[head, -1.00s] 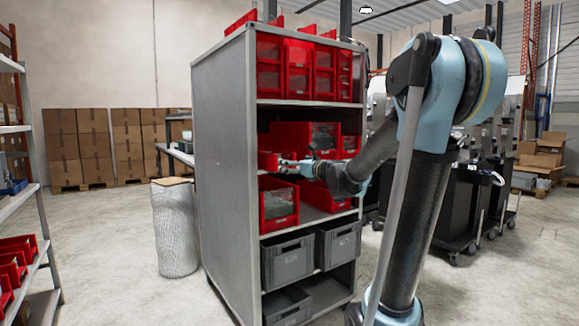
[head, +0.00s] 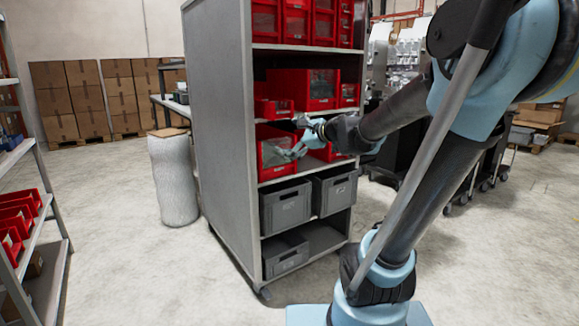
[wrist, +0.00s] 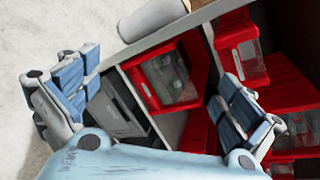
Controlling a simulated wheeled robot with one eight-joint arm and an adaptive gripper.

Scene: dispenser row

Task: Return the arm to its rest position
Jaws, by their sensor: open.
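My gripper (head: 297,138) is in front of the grey shelf unit (head: 222,130), at the end of my bent arm, beside the lower red bin (head: 273,154). In the wrist view my gripper (wrist: 158,78) has its two blue-padded fingers spread wide with nothing between them. Behind the fingers are a red bin with a clear window (wrist: 170,78) and a smaller red bin (wrist: 240,48). Whether a finger touches the lower bin is not clear.
Grey crates (head: 287,205) fill the lower shelf, and red drawers (head: 297,22) the top. A white wrapped column (head: 174,180) stands left of the unit. A rack with red bins (head: 15,225) is at far left. Floor between is clear.

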